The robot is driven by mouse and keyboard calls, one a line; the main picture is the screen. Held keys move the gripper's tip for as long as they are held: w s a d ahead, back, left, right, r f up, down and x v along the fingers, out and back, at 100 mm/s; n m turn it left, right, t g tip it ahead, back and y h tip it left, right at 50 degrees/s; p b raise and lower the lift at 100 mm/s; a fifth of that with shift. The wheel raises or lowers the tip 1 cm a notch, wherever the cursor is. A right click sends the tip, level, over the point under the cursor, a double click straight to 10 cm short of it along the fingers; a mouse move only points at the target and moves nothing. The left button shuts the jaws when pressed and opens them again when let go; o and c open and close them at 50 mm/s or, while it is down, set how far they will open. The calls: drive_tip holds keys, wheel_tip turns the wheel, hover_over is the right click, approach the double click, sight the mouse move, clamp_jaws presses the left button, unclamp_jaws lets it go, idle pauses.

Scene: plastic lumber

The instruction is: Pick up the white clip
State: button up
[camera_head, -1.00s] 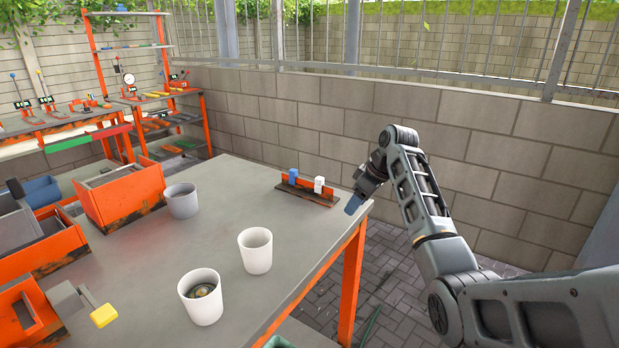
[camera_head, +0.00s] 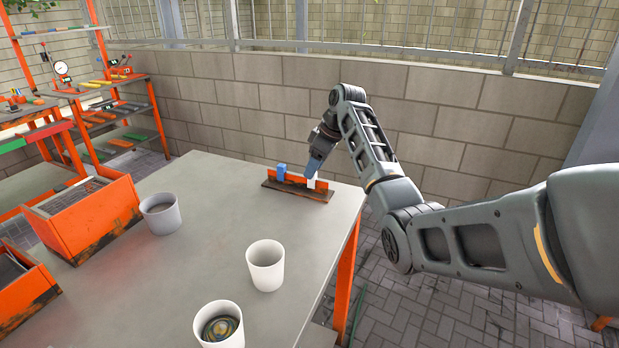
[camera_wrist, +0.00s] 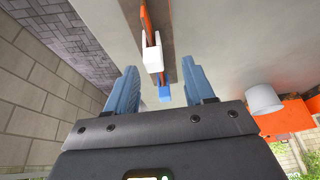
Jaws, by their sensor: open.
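The white clip (camera_head: 311,184) sits on the right part of an orange rail with a dark base (camera_head: 290,190), near the table's far right corner. In the wrist view the white clip (camera_wrist: 152,60) is on the orange rail, between the lines of my two fingers. A blue clip (camera_head: 281,170) is on the rail's left part; it also shows in the wrist view (camera_wrist: 164,93). My gripper (camera_head: 314,167) is open and empty in the wrist view (camera_wrist: 160,85). In the head view its blue fingers are close to the white clip and partly cover it. I cannot tell whether they touch it.
Two white cups (camera_head: 265,266) and (camera_head: 219,325) stand on the grey table (camera_head: 200,240), the nearer one with something inside. A grey cup (camera_head: 160,214) stands beside an orange bin (camera_head: 85,212) at left. A block wall (camera_head: 240,105) runs behind the table.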

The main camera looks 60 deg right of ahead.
sight(312, 181)
drive_tip(key=shift+d+p+x, duration=0.2)
drive_tip(key=shift+x, duration=1.1)
drive_tip(key=shift+d+p+x, duration=0.15)
drive_tip(key=shift+d+x, duration=0.05)
drive_tip(key=shift+x, duration=1.15)
drive_tip(key=shift+s, duration=0.1)
clamp_jaws()
